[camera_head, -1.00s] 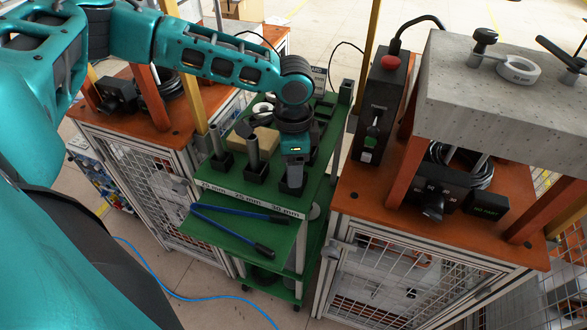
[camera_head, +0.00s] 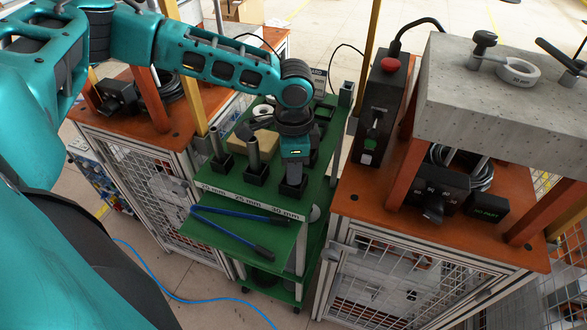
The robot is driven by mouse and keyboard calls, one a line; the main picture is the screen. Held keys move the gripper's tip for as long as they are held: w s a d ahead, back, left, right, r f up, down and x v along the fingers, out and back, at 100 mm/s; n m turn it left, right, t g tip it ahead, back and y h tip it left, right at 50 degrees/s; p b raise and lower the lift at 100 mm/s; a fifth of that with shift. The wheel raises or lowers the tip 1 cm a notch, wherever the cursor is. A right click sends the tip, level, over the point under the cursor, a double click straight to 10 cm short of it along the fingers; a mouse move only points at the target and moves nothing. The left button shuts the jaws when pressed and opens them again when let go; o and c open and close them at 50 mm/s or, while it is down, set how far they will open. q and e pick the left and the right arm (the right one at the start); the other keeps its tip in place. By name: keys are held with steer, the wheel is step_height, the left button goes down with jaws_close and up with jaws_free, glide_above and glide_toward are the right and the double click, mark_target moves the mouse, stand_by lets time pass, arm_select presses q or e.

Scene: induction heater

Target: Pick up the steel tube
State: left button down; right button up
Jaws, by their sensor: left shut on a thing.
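My left gripper (camera_head: 293,176) points down at the third black holder (camera_head: 290,188), above the 30 mm label on the green cart. It is shut on a steel tube in that holder; the gripper hides nearly all of this tube. A second grey steel tube (camera_head: 254,154) stands upright in the middle holder, above the 25 mm label. A thinner tube (camera_head: 216,141) stands upright in the left holder. My right gripper is not in view.
A tan block (camera_head: 262,138) sits behind the tubes. Orange-topped benches flank the cart. The right one carries a black control box (camera_head: 378,110) and a grey slab (camera_head: 500,105).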

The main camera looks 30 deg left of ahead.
arm_select(q)
steer(key=shift+r, duration=0.15)
step_height(320, 180, up, 27)
steer(key=p, duration=0.3)
steer(key=shift+r+p, duration=0.15)
steer(key=shift+p, duration=0.2)
stand_by(0.5)
